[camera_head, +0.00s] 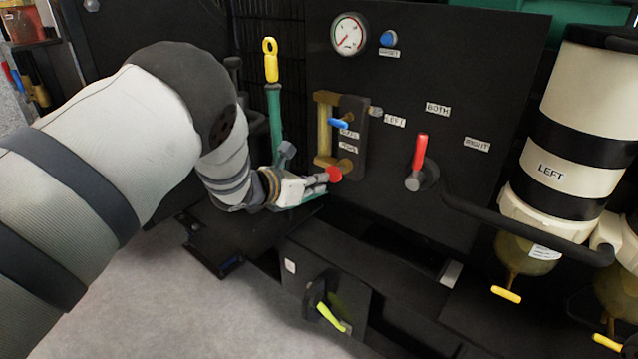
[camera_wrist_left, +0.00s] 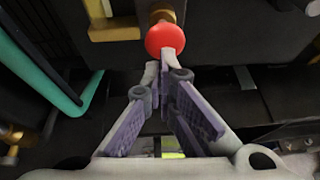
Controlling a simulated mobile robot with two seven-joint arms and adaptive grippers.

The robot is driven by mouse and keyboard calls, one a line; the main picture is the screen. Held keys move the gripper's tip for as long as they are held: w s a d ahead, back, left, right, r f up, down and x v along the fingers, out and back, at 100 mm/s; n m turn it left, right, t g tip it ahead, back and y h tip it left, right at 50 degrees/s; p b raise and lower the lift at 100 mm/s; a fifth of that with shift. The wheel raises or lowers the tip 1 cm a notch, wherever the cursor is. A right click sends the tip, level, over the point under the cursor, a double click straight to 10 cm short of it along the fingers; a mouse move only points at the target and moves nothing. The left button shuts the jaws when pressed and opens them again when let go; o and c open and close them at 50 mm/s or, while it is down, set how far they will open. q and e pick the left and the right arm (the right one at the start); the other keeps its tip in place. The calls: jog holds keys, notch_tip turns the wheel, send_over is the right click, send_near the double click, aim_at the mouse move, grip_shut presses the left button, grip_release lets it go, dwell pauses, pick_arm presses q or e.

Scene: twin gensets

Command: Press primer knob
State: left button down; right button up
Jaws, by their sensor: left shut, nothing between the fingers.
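The primer knob is a round red knob (camera_head: 334,174) at the lower end of a brass fitting on the black panel. My left gripper (camera_head: 324,180) is shut and empty, with its fingertips right at the knob. In the left wrist view the red knob (camera_wrist_left: 166,40) stands just beyond the closed fingertips (camera_wrist_left: 165,62), which overlap its lower edge. I cannot tell whether they touch it. The knob's stem shows behind it. My right gripper is in neither view.
A blue lever (camera_head: 338,122) sits above the knob, and a red selector lever (camera_head: 419,152) is to the right. A gauge (camera_head: 349,34) and blue button (camera_head: 388,38) are higher up. A yellow-ringed dipstick (camera_head: 270,60) stands left. A yellow-green handle (camera_head: 331,317) is below.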

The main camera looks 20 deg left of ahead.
pick_arm(q)
jog(key=shift+w+d, duration=0.15)
jog(key=shift+w, duration=0.2)
